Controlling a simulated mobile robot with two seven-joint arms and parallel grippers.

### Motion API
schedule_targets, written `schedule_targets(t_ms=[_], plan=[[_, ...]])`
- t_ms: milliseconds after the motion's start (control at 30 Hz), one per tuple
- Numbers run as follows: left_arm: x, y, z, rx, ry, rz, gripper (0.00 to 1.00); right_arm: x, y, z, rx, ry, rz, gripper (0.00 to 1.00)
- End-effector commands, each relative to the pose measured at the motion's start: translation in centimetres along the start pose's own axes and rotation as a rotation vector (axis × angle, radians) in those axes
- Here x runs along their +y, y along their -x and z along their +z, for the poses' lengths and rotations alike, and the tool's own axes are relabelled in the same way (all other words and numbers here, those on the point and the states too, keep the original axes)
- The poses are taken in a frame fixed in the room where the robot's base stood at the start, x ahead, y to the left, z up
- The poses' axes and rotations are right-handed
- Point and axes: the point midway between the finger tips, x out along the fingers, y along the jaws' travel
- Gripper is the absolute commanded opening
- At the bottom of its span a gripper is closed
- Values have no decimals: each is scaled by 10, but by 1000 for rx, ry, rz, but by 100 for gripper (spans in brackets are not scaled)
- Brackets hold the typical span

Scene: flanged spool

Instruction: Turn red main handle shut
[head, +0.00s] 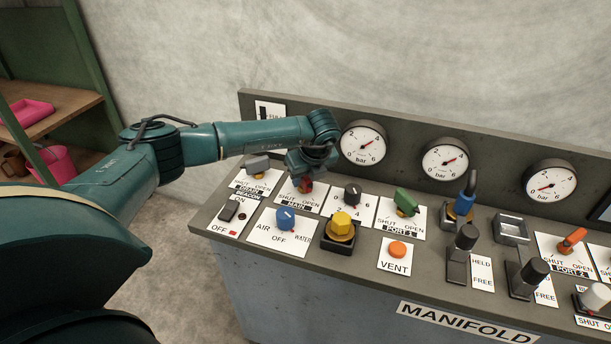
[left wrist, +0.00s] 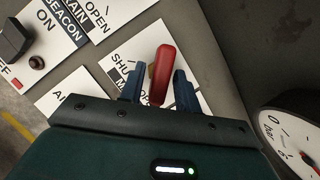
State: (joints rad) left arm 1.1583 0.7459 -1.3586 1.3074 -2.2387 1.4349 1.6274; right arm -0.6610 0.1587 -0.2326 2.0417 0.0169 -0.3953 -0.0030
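The red main handle (head: 306,187) is on the sloping manifold panel, on a white plate marked SHUT, OPEN and MAIN. In the left wrist view the red handle (left wrist: 162,74) stands lengthwise between the two blue fingers. My left gripper (head: 307,174) is right above the handle in the head view and partly hides it. In the left wrist view the left gripper (left wrist: 158,86) is open around the handle, with a gap at its left finger; the right finger looks very close. Whether it touches, I cannot tell. My right gripper is in neither view.
Beside the handle are a grey handle (head: 257,163), a black knob (head: 352,194) and a blue knob (head: 286,218). A pressure gauge (head: 363,143) stands close behind. A yellow knob (head: 342,223) and an orange vent button (head: 397,249) are nearer the front. A shelf (head: 60,104) is at far left.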

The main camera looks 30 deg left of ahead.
Motion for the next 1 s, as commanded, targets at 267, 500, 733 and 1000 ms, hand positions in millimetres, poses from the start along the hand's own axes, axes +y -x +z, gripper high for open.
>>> schedule_targets(t_ms=[267, 500, 733, 1000], plan=[[0, 0, 0, 0, 0, 0, 10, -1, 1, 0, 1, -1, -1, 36], [0, 1, 0, 0, 0, 0, 0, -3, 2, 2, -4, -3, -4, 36], [1, 0, 0, 0, -28, -12, 0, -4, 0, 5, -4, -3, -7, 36], [2, -2, 0, -1, -169, -73, 0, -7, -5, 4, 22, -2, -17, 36]])
